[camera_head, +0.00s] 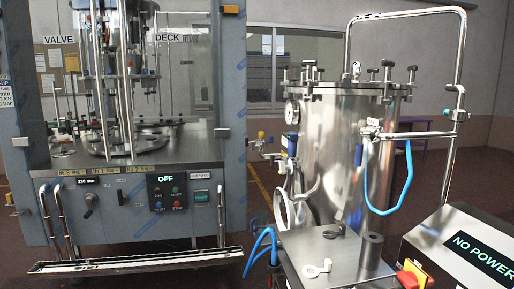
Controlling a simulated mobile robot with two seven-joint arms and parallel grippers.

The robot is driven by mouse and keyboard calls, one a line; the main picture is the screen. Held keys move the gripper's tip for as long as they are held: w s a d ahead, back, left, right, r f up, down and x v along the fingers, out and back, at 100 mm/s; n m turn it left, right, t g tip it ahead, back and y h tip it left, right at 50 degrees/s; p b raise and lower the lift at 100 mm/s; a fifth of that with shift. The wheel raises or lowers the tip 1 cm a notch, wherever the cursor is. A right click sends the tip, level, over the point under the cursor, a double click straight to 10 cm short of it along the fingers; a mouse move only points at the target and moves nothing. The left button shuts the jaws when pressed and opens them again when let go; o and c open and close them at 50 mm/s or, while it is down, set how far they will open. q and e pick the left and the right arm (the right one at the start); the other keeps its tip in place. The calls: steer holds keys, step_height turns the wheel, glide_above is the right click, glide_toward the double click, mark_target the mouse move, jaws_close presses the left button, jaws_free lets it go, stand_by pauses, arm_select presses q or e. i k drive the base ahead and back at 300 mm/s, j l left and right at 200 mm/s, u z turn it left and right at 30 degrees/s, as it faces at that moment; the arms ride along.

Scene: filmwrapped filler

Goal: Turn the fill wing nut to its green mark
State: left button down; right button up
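I cannot make out for certain which part is the fill wing nut, and I see no clear green mark beside a nut. The filling machine (130,222) stands at the left with a grey front panel. A dark turning knob (89,203) sits on that panel, under a small black display. Small yellowish labels (100,170) run along the machine's deck edge, too small to read. Small dark clamp knobs (388,66) stand around the lid of the steel vessel (335,140) at the right. Neither of my grippers is in view.
A control box (168,192) reads OFF. A metal tray (135,262) juts out along the machine's front. A steel cart top (325,252) carries a white flat piece (317,268) and a dark cylinder (371,250). A box (470,250) reads NO POWER. Blue hoses (386,209) hang by the vessel.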

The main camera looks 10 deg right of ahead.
mark_target(253, 146)
steer(key=i+j+z, duration=0.15)
steer(key=j, duration=0.15)
steer(key=j+z, duration=0.15)
steer(key=i+j+z, duration=0.1)
steer(key=z, duration=0.3)
steer(key=i+j+z, duration=0.2)
steer(key=j+z, duration=0.2)
steer(key=j, duration=0.25)
steer(key=j+z, duration=0.25)
steer(key=i+j+z, duration=0.1)
steer(key=j, duration=0.5)
steer(key=i+j+z, duration=0.1)
steer(key=j, duration=0.45)
